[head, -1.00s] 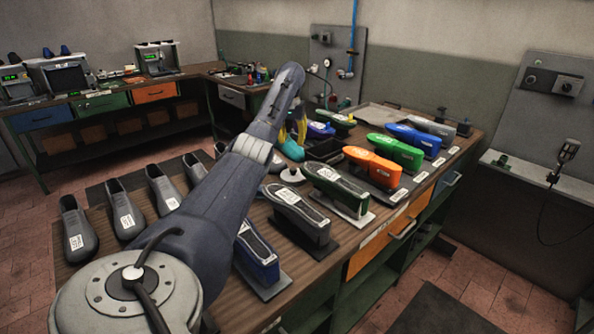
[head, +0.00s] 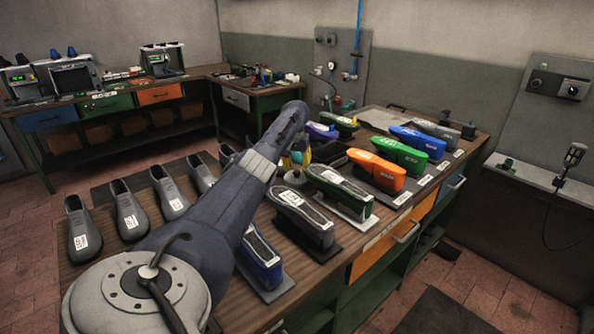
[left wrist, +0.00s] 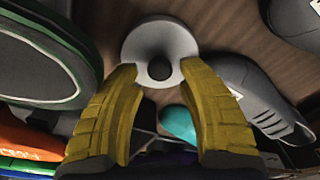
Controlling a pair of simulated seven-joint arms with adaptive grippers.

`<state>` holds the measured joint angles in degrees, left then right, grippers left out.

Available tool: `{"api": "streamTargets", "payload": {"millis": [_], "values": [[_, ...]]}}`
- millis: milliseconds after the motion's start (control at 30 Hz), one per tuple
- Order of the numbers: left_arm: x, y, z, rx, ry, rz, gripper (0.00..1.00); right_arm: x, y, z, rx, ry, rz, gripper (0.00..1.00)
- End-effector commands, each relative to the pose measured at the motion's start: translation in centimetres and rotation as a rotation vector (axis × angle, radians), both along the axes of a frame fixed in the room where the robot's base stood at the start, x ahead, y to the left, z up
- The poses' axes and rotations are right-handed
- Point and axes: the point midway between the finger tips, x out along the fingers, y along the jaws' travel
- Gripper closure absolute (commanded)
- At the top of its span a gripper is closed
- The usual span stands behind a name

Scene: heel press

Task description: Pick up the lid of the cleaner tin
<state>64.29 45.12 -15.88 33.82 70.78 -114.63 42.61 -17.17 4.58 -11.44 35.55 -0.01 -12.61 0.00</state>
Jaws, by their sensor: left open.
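A pale round lid-like disc with a dark centre (left wrist: 160,52) lies on the wooden bench in the left wrist view. I take it for the lid of the cleaner tin; whether a tin is under it I cannot tell. In the head view the pale round top (head: 295,178) is small, beside the shoe stands. My left gripper (left wrist: 160,72) is open, its two yellow fingers apart, with the disc's near edge between and just beyond the tips. In the head view the left gripper (head: 297,158) is partly hidden by my arm. My right gripper is not in view.
A teal object (left wrist: 178,122) lies near the fingers. A grey shoe (left wrist: 255,92) is close on the right, and a green-edged shoe form (left wrist: 42,60) on the left. Orange (head: 376,169) and blue (head: 418,141) shoe forms stand on the bench's right side.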

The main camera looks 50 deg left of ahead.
Motion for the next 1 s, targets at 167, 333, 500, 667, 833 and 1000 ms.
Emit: {"api": "streamTargets", "payload": {"millis": [167, 333, 500, 667, 833, 1000], "values": [[0.1, 0.0, -2.0, -0.002, 0.001, 0.003, 0.61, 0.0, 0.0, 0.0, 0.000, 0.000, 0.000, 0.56], [0.2, 0.1, -2.8, -0.001, -0.001, 0.001, 0.61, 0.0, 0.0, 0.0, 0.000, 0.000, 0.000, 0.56], [0.2, 0.1, -2.9, -0.001, -0.001, 0.001, 0.61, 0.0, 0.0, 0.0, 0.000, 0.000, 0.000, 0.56], [0.2, 0.1, -2.8, -0.001, -0.001, 0.001, 0.67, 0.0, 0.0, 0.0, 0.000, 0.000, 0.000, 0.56], [0.2, 0.1, -2.8, -0.001, -0.001, 0.001, 0.87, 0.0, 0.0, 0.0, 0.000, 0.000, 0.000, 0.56], [0.2, 0.1, -2.8, -0.001, -0.001, 0.001, 1.00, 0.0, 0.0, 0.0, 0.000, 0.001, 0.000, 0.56]]}}
